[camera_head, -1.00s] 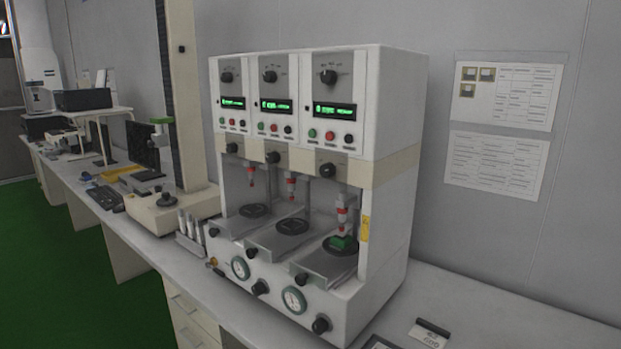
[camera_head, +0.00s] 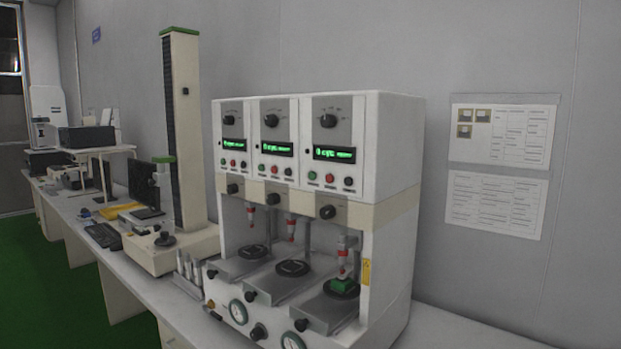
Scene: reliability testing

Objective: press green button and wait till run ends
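The white testing machine (camera_head: 395,150) stands on the bench with three stations side by side. Each station has a lit green display, a knob above it and a row of green, red and black buttons below it. The green buttons are at the left station (camera_head: 224,162), the middle station (camera_head: 262,168) and the right station (camera_head: 312,175). A green block (camera_head: 344,286) lies on the right station's round plate, under a red-tipped plunger (camera_head: 344,265). The displays seem to begin with "0 cyc"; the rest is too small to read. Neither gripper is in view.
A tall column instrument (camera_head: 182,130) stands left of the machine on the long bench. Small pale bottles (camera_head: 188,268) stand between them. Two printed sheets (camera_head: 500,165) hang on the wall at right. Bench space right of the machine looks clear.

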